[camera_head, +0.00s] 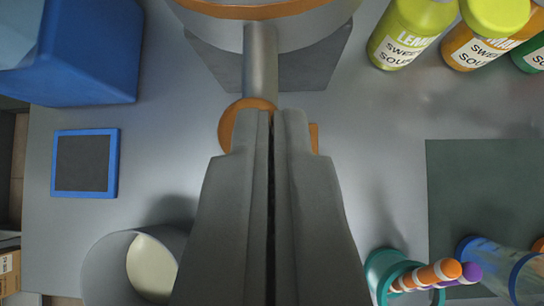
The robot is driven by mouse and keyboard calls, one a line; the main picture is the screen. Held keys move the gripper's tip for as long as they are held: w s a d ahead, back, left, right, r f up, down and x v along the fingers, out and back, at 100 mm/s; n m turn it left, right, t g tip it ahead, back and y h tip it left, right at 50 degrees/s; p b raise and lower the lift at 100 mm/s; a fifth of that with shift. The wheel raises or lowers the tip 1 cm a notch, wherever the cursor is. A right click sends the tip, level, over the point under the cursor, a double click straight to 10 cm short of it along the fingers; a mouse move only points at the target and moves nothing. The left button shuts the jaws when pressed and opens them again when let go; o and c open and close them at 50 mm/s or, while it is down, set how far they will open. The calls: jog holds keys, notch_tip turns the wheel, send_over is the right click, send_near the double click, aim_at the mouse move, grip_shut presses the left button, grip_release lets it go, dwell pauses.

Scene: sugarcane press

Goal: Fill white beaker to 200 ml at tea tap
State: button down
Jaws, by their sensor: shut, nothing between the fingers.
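My gripper (270,115) is shut and empty, pointing up the middle of the picture. Its tips overlap the tap, a grey metal spout (260,60) with an orange round part (232,118). The spout comes out of a large round metal vessel (265,28) with an orange band at the top. I cannot tell whether the tips touch the tap. A pale grey round vessel (104,262) with a cream inside stands at the lower left, apart from my gripper. It may be the white beaker, but no markings or fill level can be read.
A blue box (90,55) stands at the upper left, above a blue-framed dark square (85,163). A teal cup (385,270) with coloured sticks and a blue-rimmed clear container (490,265) stand at the lower right, by a dark mat (480,185).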

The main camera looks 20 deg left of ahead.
jog(key=v, duration=0.9)
jog(key=shift+d, duration=0.15)
dwell(0.8)
jog(key=s+d+f+n+t+y, duration=0.1)
jog(key=s+d+f+n+t, duration=0.1)
jog(key=s+d, duration=0.8)
jog(key=s+d+f+n+t+y, duration=0.1)
jog(key=s+d+f+t, duration=0.4)
jog(key=s+d, duration=0.5)
jog(key=s+n+t, duration=0.1)
jog(key=s+t, duration=0.1)
jog(key=s, duration=0.5)
jog(key=shift+f, duration=0.1)
